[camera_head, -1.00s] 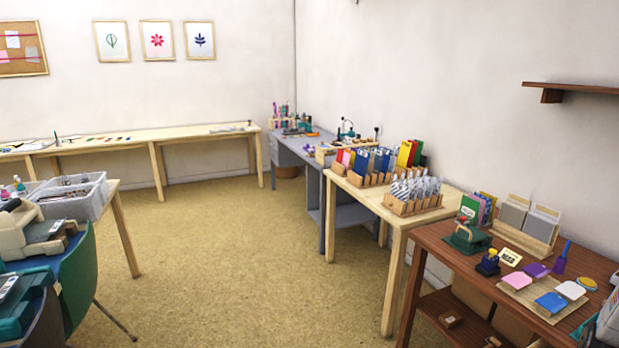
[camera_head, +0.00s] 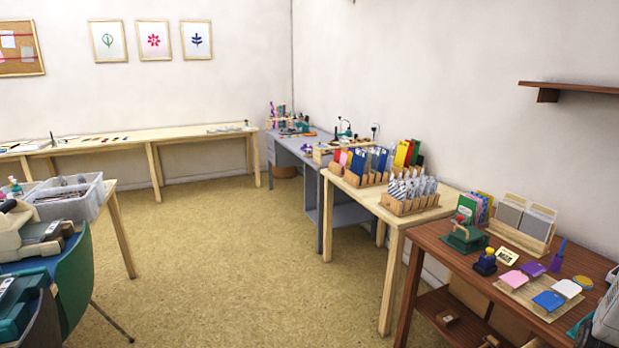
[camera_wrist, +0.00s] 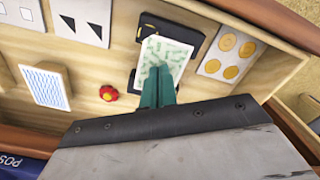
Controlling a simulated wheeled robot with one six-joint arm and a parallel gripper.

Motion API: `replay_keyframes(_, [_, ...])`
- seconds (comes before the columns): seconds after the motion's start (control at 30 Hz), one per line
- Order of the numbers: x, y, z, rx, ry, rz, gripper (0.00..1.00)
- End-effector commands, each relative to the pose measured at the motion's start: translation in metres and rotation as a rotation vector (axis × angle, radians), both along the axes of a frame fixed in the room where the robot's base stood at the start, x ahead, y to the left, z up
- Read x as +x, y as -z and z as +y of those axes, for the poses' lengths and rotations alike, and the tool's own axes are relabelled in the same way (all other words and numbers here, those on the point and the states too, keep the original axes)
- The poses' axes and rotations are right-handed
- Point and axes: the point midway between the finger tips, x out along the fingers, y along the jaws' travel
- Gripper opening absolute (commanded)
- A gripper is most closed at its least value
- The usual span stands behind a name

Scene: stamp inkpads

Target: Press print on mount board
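In the wrist view, a pale print with a green pattern (camera_wrist: 176,52) lies over a black board (camera_wrist: 158,30), which I take for the mount board. Parts of the board show beyond the print. My gripper (camera_wrist: 159,70) has teal fingers, which look closed together. The fingertips overlap the lower part of the print; I cannot tell whether they touch it or hover above it. No card shows clearly pinched between the fingers. In the head view I cannot make out the print, the board or my fingertips.
Around the print in the wrist view are a red knob (camera_wrist: 108,93), a blue-striped card (camera_wrist: 48,88), a triangle card (camera_wrist: 84,18) and a gold-circle card (camera_wrist: 228,52). The head view shows inkpads (camera_head: 549,300) on a brown table (camera_head: 455,265) and open floor (camera_head: 240,260).

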Motion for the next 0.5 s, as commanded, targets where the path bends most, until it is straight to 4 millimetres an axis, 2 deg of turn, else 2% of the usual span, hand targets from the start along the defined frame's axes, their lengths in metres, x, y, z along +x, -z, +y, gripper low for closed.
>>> replay_keyframes(0.5, [0.001, -0.043, -0.001, -0.004, 0.000, -0.003, 0.00])
